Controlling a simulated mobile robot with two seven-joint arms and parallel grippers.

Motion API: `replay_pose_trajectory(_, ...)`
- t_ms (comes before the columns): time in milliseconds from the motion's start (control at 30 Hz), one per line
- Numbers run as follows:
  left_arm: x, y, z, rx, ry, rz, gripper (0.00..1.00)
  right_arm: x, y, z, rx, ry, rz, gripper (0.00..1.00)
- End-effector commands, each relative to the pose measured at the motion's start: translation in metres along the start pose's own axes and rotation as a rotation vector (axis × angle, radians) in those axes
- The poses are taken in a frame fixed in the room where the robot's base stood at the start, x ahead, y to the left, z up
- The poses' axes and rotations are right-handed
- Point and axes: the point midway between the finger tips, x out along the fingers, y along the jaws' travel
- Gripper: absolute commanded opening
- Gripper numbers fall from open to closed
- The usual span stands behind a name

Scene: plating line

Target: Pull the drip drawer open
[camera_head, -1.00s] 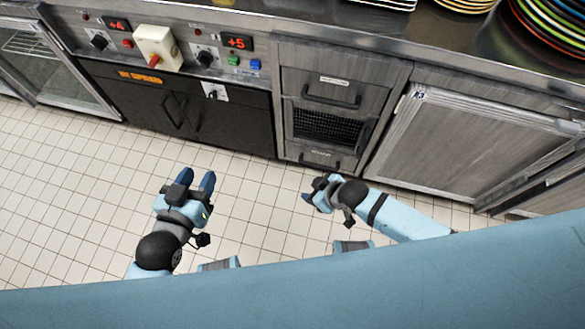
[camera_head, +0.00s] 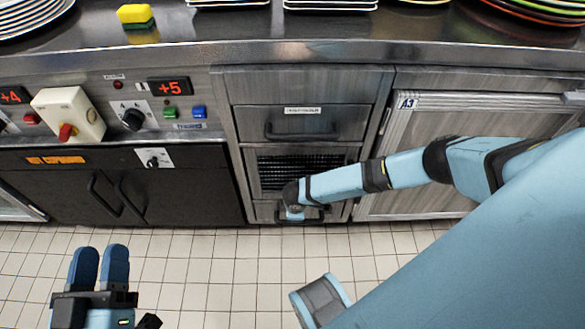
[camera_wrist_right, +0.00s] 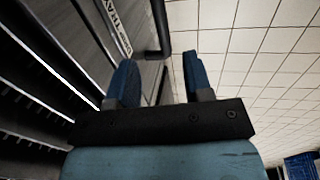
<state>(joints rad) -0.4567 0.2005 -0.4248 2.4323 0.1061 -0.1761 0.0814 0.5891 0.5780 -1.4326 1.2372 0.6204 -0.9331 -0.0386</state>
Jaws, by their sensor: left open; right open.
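The low drawer (camera_head: 263,210) under the black grille looks like the drip drawer; it sits flush at the bottom of the narrow cabinet. Its dark bar handle (camera_wrist_right: 158,28) and pale label show in the right wrist view. My right gripper (camera_wrist_right: 160,80) is open and empty, with its two blue fingers pointing towards the handle. The bar lies just beyond the fingertips, in line with the gap between them. In the head view my right wrist covers part of the drawer and handle. My left gripper (camera_head: 100,256) is open over the floor at the lower left.
An upper drawer (camera_head: 340,122) with a bar handle is above the grille (camera_head: 275,172). A black double-door cabinet (camera_head: 60,190) stands to the left, and a door marked A3 (camera_head: 470,110) to the right. Plates line the steel counter. The tiled floor in front is clear.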

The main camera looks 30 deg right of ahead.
Motion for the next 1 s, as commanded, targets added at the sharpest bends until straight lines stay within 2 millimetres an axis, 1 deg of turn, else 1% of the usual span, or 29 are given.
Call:
replay_pose_trajectory(33, -0.002, -0.004, 0.016, -0.002, -0.03, 0.0, 0.43, 0.018, -0.001, -0.001, -0.001, -0.001, 0.001, 0.46)
replay_pose_trajectory(100, -0.003, -0.005, 0.027, -0.004, -0.067, 0.001, 0.43, 0.034, -0.001, -0.001, 0.0, 0.0, 0.002, 0.46)
replay_pose_trajectory(300, -0.006, -0.01, 0.057, -0.008, -0.171, 0.009, 0.43, 0.074, -0.001, -0.001, 0.001, 0.001, 0.001, 0.46)
replay_pose_trajectory(400, -0.008, -0.011, 0.069, -0.009, -0.213, 0.013, 0.43, 0.087, -0.001, -0.001, 0.0, 0.001, 0.001, 0.46)
replay_pose_trajectory(500, -0.009, -0.012, 0.076, -0.011, -0.244, 0.017, 0.43, 0.096, 0.0, -0.001, 0.0, 0.001, 0.001, 0.46)
replay_pose_trajectory(600, -0.01, -0.013, 0.08, -0.012, -0.262, 0.019, 0.43, 0.1, 0.0, -0.001, 0.0, 0.002, 0.001, 0.46)
replay_pose_trajectory(900, -0.01, -0.012, 0.08, -0.012, -0.269, 0.019, 0.43, 0.101, 0.0, -0.001, 0.001, 0.002, 0.001, 0.46)
replay_pose_trajectory(933, -0.01, -0.012, 0.08, -0.012, -0.269, 0.019, 0.43, 0.101, 0.0, -0.001, 0.001, 0.002, 0.001, 0.42)
replay_pose_trajectory(967, -0.01, -0.012, 0.08, -0.012, -0.269, 0.019, 0.43, 0.101, 0.0, -0.001, 0.001, 0.002, 0.001, 0.35)
replay_pose_trajectory(1000, -0.01, -0.012, 0.08, -0.012, -0.269, 0.019, 0.43, 0.101, 0.0, -0.001, 0.001, 0.002, 0.001, 0.26)
